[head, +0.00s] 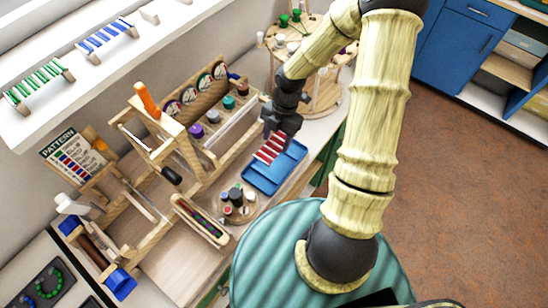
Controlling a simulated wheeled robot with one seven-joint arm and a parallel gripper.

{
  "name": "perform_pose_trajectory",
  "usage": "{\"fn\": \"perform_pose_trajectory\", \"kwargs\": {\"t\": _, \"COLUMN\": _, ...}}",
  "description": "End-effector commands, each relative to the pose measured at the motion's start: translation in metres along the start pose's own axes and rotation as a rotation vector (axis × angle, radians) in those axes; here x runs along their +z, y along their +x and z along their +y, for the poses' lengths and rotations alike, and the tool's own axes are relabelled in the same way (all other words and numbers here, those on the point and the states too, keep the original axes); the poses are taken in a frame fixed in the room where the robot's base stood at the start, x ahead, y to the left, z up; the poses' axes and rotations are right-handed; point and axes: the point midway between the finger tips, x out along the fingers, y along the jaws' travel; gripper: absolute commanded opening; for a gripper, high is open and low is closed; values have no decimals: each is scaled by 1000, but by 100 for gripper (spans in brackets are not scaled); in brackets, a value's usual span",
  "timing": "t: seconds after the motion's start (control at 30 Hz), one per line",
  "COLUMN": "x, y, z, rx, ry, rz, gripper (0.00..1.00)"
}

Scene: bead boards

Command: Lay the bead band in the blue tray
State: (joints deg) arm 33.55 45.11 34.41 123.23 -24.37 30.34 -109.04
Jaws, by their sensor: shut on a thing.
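My gripper (278,131) points down near the middle of the picture, above the back left part of the blue tray (272,180). It is shut on the bead band (268,151), a short piece with red and white stripes. The band hangs below the fingers, over the tray's left part. I cannot tell whether it touches the tray floor. The fingertips are small and partly hidden by the gripper's dark body.
Left of the tray stand a round wooden board (236,213) with small jars and a wooden frame with an orange handle (147,98). A tiered round wooden stand (322,97) is behind.

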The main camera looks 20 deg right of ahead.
Motion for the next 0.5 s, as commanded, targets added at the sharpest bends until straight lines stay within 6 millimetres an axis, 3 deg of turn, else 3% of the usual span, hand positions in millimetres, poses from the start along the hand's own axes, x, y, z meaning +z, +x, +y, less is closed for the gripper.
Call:
{"fn": "perform_pose_trajectory", "kwargs": {"t": 0.23, "x": 2, "y": 8, "z": 0, "rx": -2, "ry": -1, "rz": 2, "gripper": 34}}
{"fn": "perform_pose_trajectory", "kwargs": {"t": 0.5, "x": 14, "y": 53, "z": 0, "rx": -3, "ry": -2, "rz": 2, "gripper": 34}}
